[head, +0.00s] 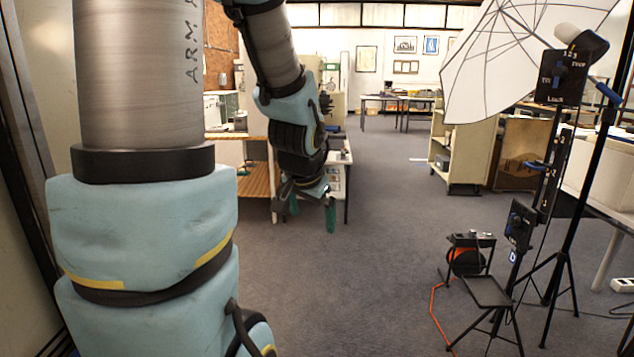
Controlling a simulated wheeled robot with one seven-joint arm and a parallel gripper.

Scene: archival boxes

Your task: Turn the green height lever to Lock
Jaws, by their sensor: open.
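A light stand with black control panels stands at the right. Its upper panel (562,76) has a dark knob and small white lettering, one word of which looks like "Lock". A middle panel (545,182) and a lower panel (520,224) sit further down the stand, with dark or blue knobs. I cannot make out a green lever on any of them. My gripper (311,208) hangs pointing down left of centre, well to the left of the stand. Its two green-tipped fingers are apart, with nothing visible between them.
A white umbrella (510,50) spreads beside the upper panel. Tripod legs, a small black stool-like stand (487,292) and an orange cable (434,318) are on the floor at right. A cream shelf cart (465,150) stands behind. Grey carpet (385,240) is clear between gripper and stand.

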